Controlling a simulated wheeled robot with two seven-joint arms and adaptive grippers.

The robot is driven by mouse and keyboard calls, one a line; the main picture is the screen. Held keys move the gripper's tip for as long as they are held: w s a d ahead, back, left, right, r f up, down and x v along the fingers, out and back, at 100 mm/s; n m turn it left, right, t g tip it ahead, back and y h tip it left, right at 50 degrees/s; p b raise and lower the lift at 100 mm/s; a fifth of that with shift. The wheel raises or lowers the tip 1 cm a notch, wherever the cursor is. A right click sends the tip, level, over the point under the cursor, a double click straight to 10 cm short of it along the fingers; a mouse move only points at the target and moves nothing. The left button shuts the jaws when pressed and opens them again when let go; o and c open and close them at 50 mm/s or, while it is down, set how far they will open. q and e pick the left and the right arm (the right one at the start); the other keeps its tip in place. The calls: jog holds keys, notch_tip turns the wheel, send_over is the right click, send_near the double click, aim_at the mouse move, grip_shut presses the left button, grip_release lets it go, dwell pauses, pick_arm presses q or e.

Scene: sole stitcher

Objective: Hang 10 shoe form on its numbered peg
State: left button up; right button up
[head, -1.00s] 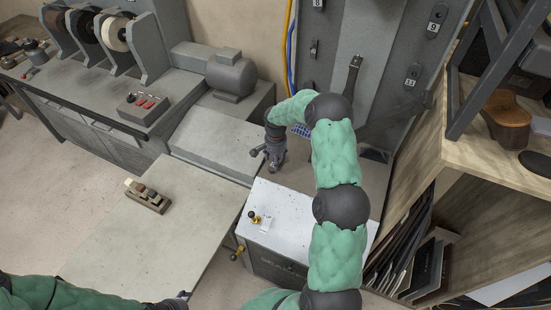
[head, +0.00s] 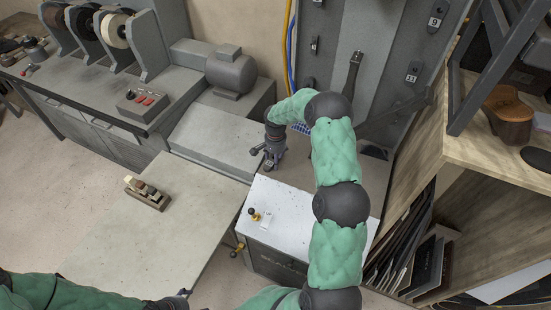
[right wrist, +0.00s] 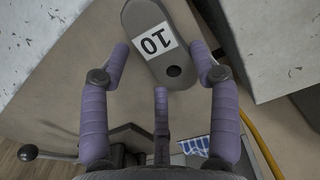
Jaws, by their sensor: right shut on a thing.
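The 10 shoe form (right wrist: 130,18) is a flat grey sole-shaped plate with a white label reading 10 and a round dark hole at one end. In the right wrist view it lies between the purple fingertips of my right gripper (right wrist: 163,62), which is shut on it near the hole end. In the head view my right gripper (head: 271,157) is over the grey bench beyond the white-topped cabinet; the form is hardly visible there. The grey panel carries number labels 9 (head: 435,21) and 11 (head: 413,72). No peg labelled 10 shows. My left gripper (head: 181,295) is at the bottom edge, too small to judge.
A white-topped cabinet (head: 290,212) with a small brass item stands in front of my right gripper. A motor (head: 231,72) stands behind.

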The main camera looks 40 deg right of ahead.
jog(key=shift+s+a+f, duration=0.1)
jog(key=shift+s+f, duration=0.05)
jog(key=shift+f, duration=0.1)
jog(key=shift+r+p, duration=0.6)
jog(key=shift+r, duration=0.4)
grip_shut()
jog(key=shift+w+d+r+p, duration=0.1)
jog(key=shift+r+p, duration=0.15)
jog(key=shift+r, duration=0.3)
jog(key=shift+w+d+r+p, duration=0.1)
jog(key=shift+r+p, duration=0.1)
jog(key=shift+r, duration=0.35)
jog(key=s+a+r+p, duration=0.2)
jog(key=a+r+p, duration=0.1)
jog(key=r, duration=0.3)
jog(key=shift+s+a, duration=0.15)
jog(key=shift+a, duration=0.6)
